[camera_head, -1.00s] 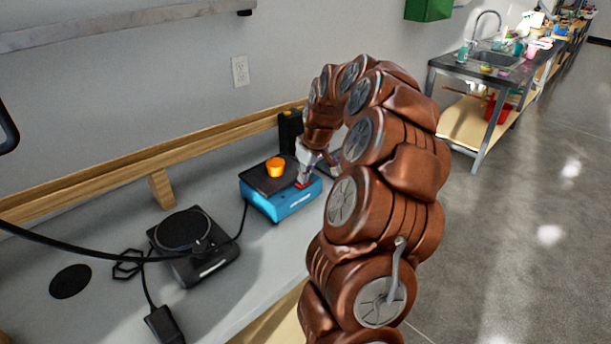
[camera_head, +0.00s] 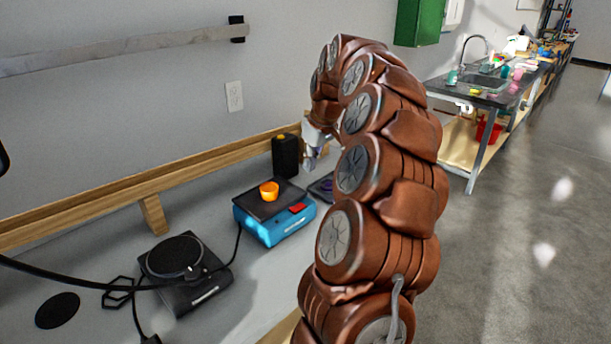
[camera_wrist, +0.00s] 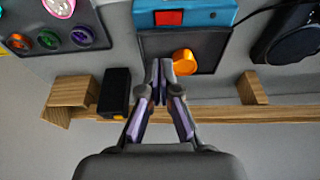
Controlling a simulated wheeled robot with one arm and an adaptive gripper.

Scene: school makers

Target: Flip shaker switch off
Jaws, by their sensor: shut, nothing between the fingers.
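The shaker (camera_head: 274,220) is a blue box with a dark top plate, standing on the grey bench in the head view. An orange cup (camera_head: 269,191) sits on its plate. I cannot tell which way the switch is set. My gripper (camera_head: 310,163) is above and behind the shaker's right side, apart from it. In the wrist view my gripper (camera_wrist: 160,64) has its fingers together and empty, pointing toward the plate near the cup.
A black box (camera_head: 286,157) stands behind the shaker. A black round-topped device (camera_head: 180,270) is to the left, with cables across the bench. A panel with coloured knobs (camera_wrist: 50,40) is at the wrist view's left. A wooden rail (camera_head: 100,205) runs along the wall.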

